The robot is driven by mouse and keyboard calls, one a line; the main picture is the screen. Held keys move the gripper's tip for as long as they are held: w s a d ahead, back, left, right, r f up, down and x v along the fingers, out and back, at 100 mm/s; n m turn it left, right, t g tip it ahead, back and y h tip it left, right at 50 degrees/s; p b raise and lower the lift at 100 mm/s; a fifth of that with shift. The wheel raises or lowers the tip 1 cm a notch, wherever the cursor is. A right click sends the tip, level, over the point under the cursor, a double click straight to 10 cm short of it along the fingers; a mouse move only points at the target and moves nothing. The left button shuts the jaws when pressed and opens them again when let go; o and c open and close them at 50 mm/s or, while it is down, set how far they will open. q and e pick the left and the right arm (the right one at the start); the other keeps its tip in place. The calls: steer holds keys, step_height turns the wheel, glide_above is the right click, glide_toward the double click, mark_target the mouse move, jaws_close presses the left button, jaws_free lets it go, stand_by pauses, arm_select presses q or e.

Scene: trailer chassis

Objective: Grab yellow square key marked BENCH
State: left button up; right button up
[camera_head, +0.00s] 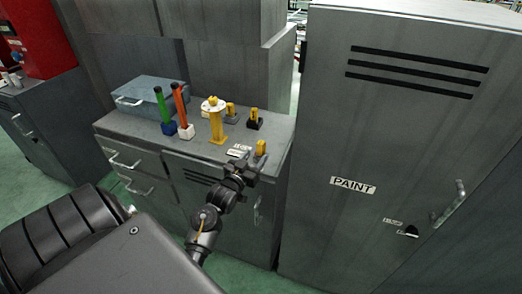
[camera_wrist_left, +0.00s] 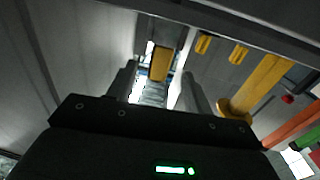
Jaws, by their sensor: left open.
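A yellow key (camera_head: 260,148) stands upright near the front right corner of the grey cabinet top (camera_head: 150,131). Small white labels (camera_head: 238,151) lie beside it; their print is too small to read, so I cannot confirm BENCH. My left gripper (camera_head: 248,168) is at the cabinet's front edge, just in front of this key. In the left wrist view the yellow key (camera_wrist_left: 161,63) shows in the gap between the two open fingers (camera_wrist_left: 157,88), with nothing clamped. I cannot tell whether the fingers touch it. My right gripper is not in view.
Two more yellow keys (camera_head: 230,110) (camera_head: 254,115) stand behind, with a yellow post (camera_head: 216,125) left of them. Red-orange (camera_head: 180,105) and green (camera_head: 162,105) handles stand further left, near a blue-grey box (camera_head: 146,94). A tall PAINT cabinet (camera_head: 400,130) stands right.

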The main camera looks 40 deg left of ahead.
mark_target(259, 151)
arm_select(q)
steer(key=shift+w+a, duration=0.1)
steer(key=shift+w, duration=0.25)
steer(key=shift+w+a+r+p, duration=0.1)
steer(key=shift+w+p, duration=0.2)
steer(key=shift+w, duration=0.1)
steer(key=x, duration=0.1)
steer(key=p+x, duration=0.1)
steer(key=x, duration=0.2)
steer(key=shift+w+f, duration=0.2)
steer(key=shift+f, duration=0.2)
steer(key=shift+s, duration=0.1)
jaws_close()
step_height(259, 151, up, 10)
steer(key=shift+r+b, duration=0.1)
steer(key=shift+b, duration=0.45)
